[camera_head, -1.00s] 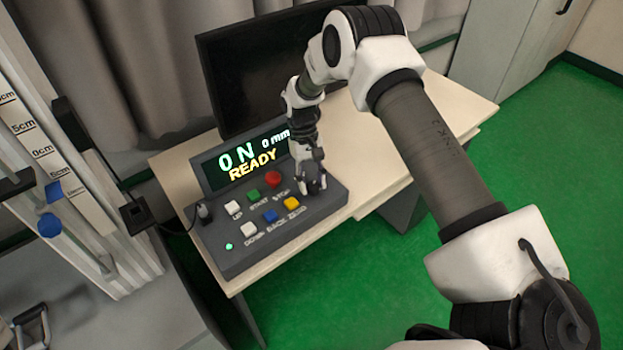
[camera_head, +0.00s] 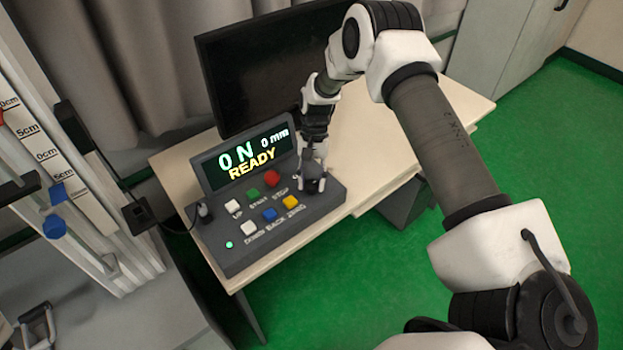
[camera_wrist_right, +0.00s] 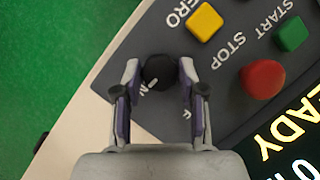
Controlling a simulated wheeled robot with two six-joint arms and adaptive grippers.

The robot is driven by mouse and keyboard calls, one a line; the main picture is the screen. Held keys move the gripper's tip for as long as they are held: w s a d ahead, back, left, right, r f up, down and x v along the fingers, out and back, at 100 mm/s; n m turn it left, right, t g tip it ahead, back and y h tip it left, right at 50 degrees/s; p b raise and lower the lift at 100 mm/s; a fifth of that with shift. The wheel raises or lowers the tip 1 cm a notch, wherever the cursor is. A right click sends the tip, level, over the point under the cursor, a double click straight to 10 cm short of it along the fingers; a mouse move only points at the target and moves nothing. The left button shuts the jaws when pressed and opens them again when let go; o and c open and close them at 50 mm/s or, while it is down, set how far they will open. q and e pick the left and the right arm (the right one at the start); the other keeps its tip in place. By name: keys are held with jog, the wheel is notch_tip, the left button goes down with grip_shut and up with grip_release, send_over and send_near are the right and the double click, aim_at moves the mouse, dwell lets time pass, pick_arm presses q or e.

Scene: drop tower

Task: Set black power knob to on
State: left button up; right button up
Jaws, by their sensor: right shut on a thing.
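The black power knob (camera_wrist_right: 158,70) sits at a corner of the grey control panel (camera_head: 240,258). My right gripper (camera_head: 313,184) points down at the panel. In the right wrist view its two fingers (camera_wrist_right: 159,74) are shut on the knob, one on each side. The knob's white mark points down and left in that view, toward a partly hidden label whose "N" shows. Another label, partly hidden by a finger, shows an "F". The panel's display (camera_head: 250,158) is lit and reads 0 N, 0 mm and READY. My left gripper is not in view.
The red STOP button (camera_head: 272,178), yellow ZERO button (camera_head: 290,202), green START button (camera_head: 253,194) and other buttons are near the gripper. A dark monitor (camera_head: 262,75) stands behind the panel. The pale table (camera_head: 373,150) is clear to the right.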

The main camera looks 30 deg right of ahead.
jog(key=o, duration=1.1)
jog(key=v, duration=1.2)
jog(key=shift+s+f, duration=0.1)
jog(key=shift+f, duration=0.05)
